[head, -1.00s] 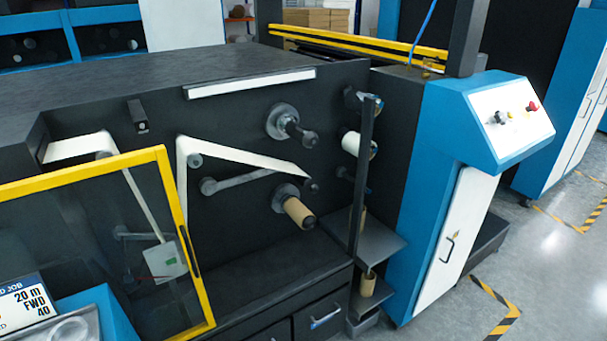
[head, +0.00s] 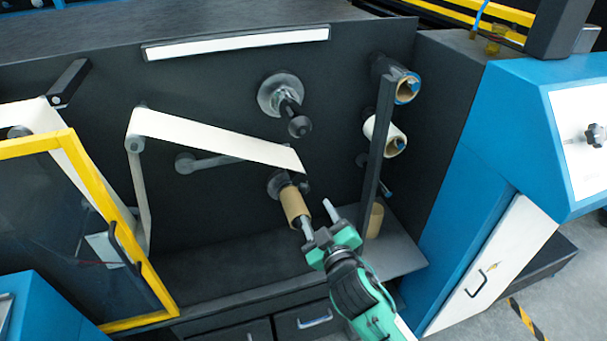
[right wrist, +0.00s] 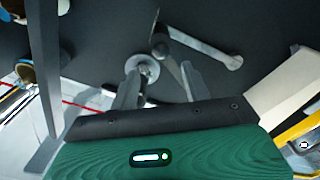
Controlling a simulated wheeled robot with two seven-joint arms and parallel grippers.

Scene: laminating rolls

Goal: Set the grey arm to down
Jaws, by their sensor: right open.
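The grey arm (head: 215,161) is a lever on the machine's dark front panel. In the head view it runs from its pivot at the left, nearly level, to the right and passes partly behind the white web. It also shows in the right wrist view (right wrist: 203,46). My right gripper (head: 318,215) is open, with its fingers apart, in front of the panel, below and right of the arm's free end. In the head view its left finger overlaps the lower end of a brown core (head: 294,204); I cannot tell whether they touch. My left gripper is out of view.
An upper grey spindle (head: 287,101) sticks out above. A dark upright post (head: 378,150) and rolls (head: 384,135) stand to the right, above a shelf (head: 400,262). A yellow-framed guard (head: 150,287) is at the left. The white web (head: 215,140) slants across the panel.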

